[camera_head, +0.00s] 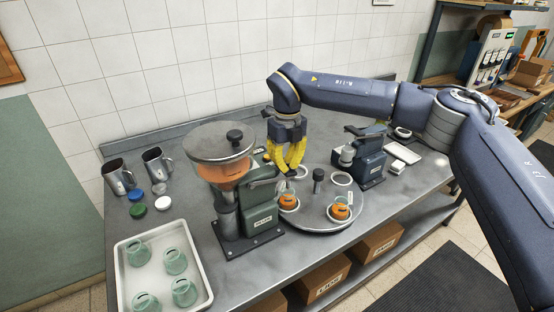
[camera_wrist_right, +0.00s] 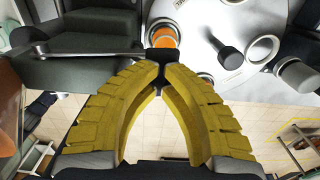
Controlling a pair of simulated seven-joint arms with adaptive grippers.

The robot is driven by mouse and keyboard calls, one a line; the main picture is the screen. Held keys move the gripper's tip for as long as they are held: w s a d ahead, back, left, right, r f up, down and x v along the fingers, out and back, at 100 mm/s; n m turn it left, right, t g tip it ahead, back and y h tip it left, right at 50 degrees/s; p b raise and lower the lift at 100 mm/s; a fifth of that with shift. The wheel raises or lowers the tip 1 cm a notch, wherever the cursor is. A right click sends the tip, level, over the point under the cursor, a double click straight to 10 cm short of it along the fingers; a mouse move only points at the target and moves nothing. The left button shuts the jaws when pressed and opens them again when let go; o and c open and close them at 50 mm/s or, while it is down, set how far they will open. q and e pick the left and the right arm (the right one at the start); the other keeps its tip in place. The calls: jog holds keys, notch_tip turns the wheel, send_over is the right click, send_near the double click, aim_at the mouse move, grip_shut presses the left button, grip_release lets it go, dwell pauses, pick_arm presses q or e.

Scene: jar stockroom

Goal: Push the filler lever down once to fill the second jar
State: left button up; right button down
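The filler (camera_head: 243,205) is a grey-green machine with a lidded hopper of orange stuff. Its lever (camera_head: 268,182) sticks out to the right from the filler's top; the lever bar (camera_wrist_right: 95,51) also crosses the wrist view. My right gripper (camera_head: 290,171) points down by the lever's outer end, its yellow fingers closed together at the tips. In the wrist view, a dark part shows behind the fingertips; contact is unclear. A jar with orange content (camera_head: 288,203) sits on the round turntable (camera_head: 318,219) beside the filler, and another orange-filled jar (camera_head: 340,210) sits to its right. My left gripper is out of view.
A white tray (camera_head: 120,285) with several empty glass jars stands front left. Two metal jugs (camera_head: 118,178) and coloured lids (camera_head: 163,203) lie behind it. A dark machine (camera_head: 366,160) stands right of the turntable, near a small white tray (camera_head: 403,153). The turntable has a central knob (camera_head: 318,178).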

jog(key=shift+r, duration=4.15)
jog(key=shift+r, duration=0.1)
notch_tip(320, 180, up, 5)
jog(key=shift+f, duration=0.15)
